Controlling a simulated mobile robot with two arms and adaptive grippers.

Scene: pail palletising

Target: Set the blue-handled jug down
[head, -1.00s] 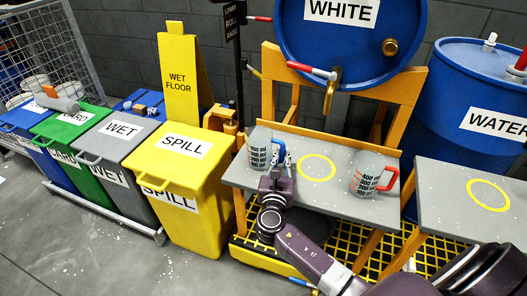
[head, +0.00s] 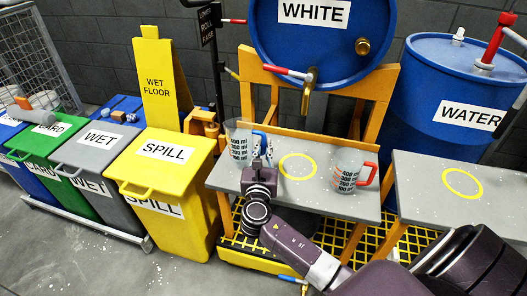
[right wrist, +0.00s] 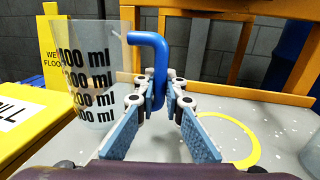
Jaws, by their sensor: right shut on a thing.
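The blue-handled jug (head: 238,146) is clear with dark ml marks, at the left end of the grey shelf (head: 255,187) under the white drum. My right gripper (head: 258,163) is shut on its blue handle. In the right wrist view the handle (right wrist: 161,58) stands between the blue finger pads, and the jug body (right wrist: 90,75) is upright to their left. I cannot tell whether its base touches the shelf. A yellow ring (head: 297,177) on the shelf, right of the jug, is empty. My left gripper is out of view.
A red-handled jug (head: 348,172) stands right of the ring. The drum's brass tap (head: 309,88) hangs above the shelf. The yellow spill bin (head: 160,185) is close on the left. Another grey shelf (head: 425,190) with an empty yellow ring is at the right.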

